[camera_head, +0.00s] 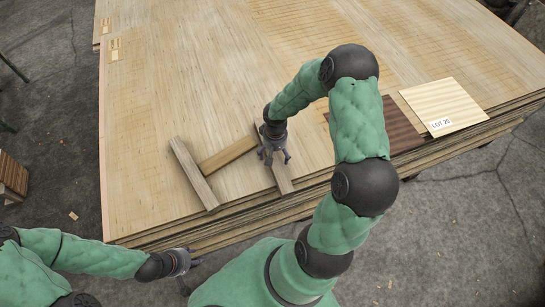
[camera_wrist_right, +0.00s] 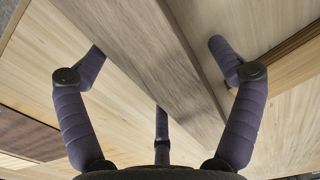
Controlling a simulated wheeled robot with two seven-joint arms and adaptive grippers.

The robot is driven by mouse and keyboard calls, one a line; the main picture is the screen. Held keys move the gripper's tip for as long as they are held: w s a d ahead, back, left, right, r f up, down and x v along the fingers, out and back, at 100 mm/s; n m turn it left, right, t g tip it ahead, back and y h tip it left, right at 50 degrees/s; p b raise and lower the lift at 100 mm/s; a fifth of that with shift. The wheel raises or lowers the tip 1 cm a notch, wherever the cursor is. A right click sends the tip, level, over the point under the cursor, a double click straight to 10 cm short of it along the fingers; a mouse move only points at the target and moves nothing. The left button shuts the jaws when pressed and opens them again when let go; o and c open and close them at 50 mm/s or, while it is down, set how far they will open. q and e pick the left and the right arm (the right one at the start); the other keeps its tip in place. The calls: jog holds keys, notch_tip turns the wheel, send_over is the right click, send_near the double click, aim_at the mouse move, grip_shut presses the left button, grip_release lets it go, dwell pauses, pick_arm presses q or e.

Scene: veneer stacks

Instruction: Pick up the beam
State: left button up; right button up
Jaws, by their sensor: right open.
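A grey-brown wooden beam (camera_head: 283,178) lies on the veneer stack near its front edge, partly hidden by my right gripper. My right gripper (camera_head: 274,157) is over it with its fingers spread. In the right wrist view the beam (camera_wrist_right: 150,62) runs diagonally between the open fingers (camera_wrist_right: 160,70), with fingers on either side of it; I cannot tell whether they touch it. A second greyish beam (camera_head: 193,172) lies to the left, and a browner piece (camera_head: 228,156) lies between the two. My left gripper (camera_head: 192,274) is empty, low in front of the stack, its fingers apart.
The veneer stack (camera_head: 200,80) has a broad clear top. A dark striped board (camera_head: 400,128) and a pale sheet marked LOT 20 (camera_head: 445,102) lie on its right part, beside my right arm. A brown wooden block (camera_head: 12,178) stands on the concrete floor (camera_head: 450,240) at far left.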

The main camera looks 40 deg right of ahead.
jog(key=shift+f, duration=0.1)
jog(key=c, duration=1.5)
jog(key=shift+c, duration=0.2)
jog(key=shift+r+p, duration=0.45)
jog(key=shift+r, duration=0.15)
notch_tip(320, 180, up, 2)
jog(key=shift+r+p, duration=0.1)
jog(key=shift+p, duration=0.55)
jog(key=s+d+r+p, duration=0.3)
jog(key=s+r+p, duration=0.2)
jog(key=s+r, duration=0.4)
jog(key=s, duration=0.4)
jog(key=shift+s+r, duration=0.3)
jog(key=shift+r, duration=0.05)
jog(key=shift+d+p, duration=0.1)
jog(key=shift+p, duration=0.2)
